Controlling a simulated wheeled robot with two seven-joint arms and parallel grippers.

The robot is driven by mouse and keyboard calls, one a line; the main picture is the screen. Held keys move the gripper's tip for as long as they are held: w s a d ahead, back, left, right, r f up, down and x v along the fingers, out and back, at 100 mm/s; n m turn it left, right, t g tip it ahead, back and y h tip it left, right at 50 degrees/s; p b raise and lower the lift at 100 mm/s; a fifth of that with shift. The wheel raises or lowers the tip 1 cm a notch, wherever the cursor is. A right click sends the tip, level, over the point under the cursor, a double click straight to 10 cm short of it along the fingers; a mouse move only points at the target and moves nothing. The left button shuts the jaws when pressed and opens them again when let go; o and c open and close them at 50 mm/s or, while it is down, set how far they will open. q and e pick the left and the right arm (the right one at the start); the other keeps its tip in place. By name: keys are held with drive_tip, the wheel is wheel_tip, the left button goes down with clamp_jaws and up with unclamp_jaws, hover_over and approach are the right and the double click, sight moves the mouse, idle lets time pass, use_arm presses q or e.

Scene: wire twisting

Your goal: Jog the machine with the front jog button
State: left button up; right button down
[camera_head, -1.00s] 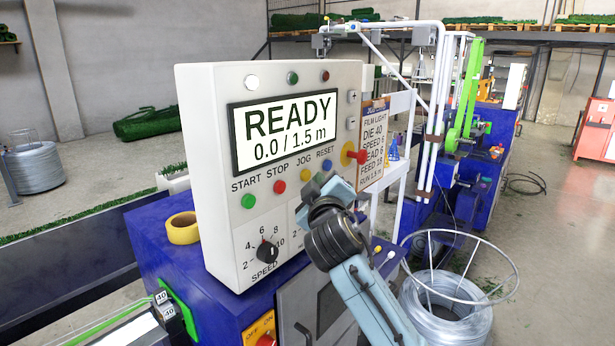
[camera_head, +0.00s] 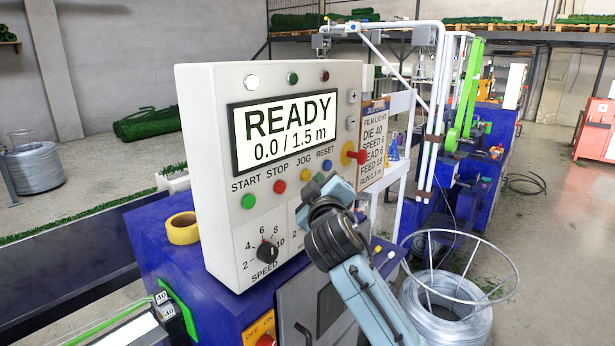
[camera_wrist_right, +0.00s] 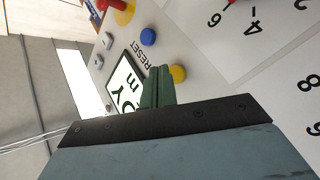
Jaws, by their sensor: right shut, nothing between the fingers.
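The control panel (camera_head: 190,120) is a white box with a screen reading READY and 0.0 / 1.5 m. The yellow jog button (camera_head: 305,174) sits under the JOG label, between the red stop button (camera_head: 280,187) and the blue reset button (camera_head: 327,164). My right gripper (camera_wrist_right: 157,85) is shut and empty, its fingers pointing at the panel. In the right wrist view the fingertips lie beside the yellow jog button (camera_wrist_right: 179,73) and partly cover it. I cannot tell whether they touch it. My left gripper is not in view.
A green start button (camera_head: 248,201) and a black speed knob (camera_head: 267,251) are on the panel face. A red emergency knob (camera_head: 350,153) sticks out at the right. A yellow tape roll (camera_head: 183,229) lies on the blue machine. A wire coil (camera_head: 446,318) stands at right.

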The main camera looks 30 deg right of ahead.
drive_tip(key=shift+w, duration=0.1)
idle(0.5)
drive_tip(key=shift+w+a, duration=0.2)
drive_tip(key=shift+w, duration=0.1)
drive_tip(key=shift+w+a, duration=0.15)
drive_tip(key=shift+w, duration=0.2)
idle(1.8)
drive_tip(key=shift+s+d+p, duration=0.3)
drive_tip(key=shift+s+p, duration=0.15)
drive_tip(key=shift+s, duration=0.3)
drive_tip(key=s, duration=0.1)
drive_tip(key=s+d+p, duration=0.1)
drive_tip(key=s, duration=0.1)
drive_tip(key=s+d, duration=0.1)
drive_tip(key=shift+s+p, duration=0.3)
drive_tip(key=shift+p, duration=0.1)
